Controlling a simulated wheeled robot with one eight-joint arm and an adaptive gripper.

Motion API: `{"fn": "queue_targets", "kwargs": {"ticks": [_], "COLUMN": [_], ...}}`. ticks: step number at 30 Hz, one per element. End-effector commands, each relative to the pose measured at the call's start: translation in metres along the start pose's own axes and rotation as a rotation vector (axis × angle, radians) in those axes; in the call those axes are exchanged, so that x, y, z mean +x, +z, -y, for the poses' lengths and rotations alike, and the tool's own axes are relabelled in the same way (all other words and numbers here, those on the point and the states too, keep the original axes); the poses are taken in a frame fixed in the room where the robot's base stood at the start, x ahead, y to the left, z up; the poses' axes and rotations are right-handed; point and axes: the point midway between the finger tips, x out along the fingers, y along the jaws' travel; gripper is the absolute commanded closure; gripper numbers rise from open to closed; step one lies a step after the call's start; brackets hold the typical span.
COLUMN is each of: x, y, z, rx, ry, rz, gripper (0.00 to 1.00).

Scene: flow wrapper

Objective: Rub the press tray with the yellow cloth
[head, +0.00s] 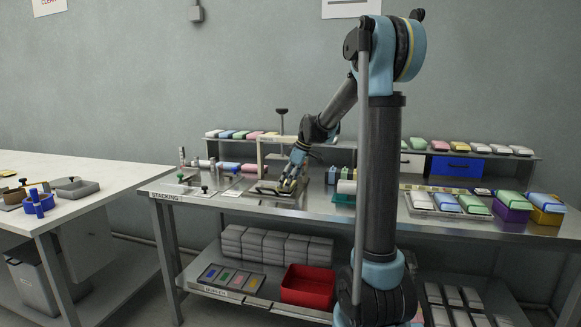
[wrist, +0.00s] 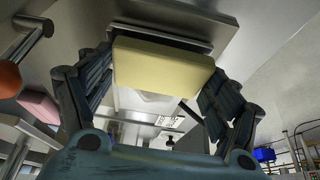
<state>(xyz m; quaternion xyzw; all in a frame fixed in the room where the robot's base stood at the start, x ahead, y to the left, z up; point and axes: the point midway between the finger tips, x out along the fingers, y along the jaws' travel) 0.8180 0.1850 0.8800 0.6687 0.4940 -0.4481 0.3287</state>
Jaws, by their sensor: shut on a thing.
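My gripper (head: 290,184) reaches down over the steel bench, at the left-middle part of its top. In the wrist view its two fingers (wrist: 160,72) stand on either side of a pale yellow folded cloth (wrist: 162,66), shut on it. The cloth looks like a thick block. A flat metal tray with a dark edge (wrist: 158,36), which looks like the press tray, lies right against or just beyond the cloth; I cannot tell whether they touch. In the head view the tray (head: 268,193) shows under the gripper, partly covered by it.
A cream press frame (head: 261,155) stands close behind the gripper. Small metal fixtures (head: 183,174) stand to the left. Trays of coloured packs (head: 447,203) and a purple bin (head: 512,212) stand to the right. A red bin (head: 308,286) sits on the lower shelf.

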Motion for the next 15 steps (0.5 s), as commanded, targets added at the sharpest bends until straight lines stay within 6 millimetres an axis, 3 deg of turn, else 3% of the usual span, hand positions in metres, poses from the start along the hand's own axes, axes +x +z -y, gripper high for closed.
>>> {"fn": "queue_targets", "kwargs": {"ticks": [15], "x": [-0.045], "y": [-0.023], "z": [0.003], "rx": [-0.006], "ry": [-0.002], "rz": [-0.001], "gripper": [0.44]}}
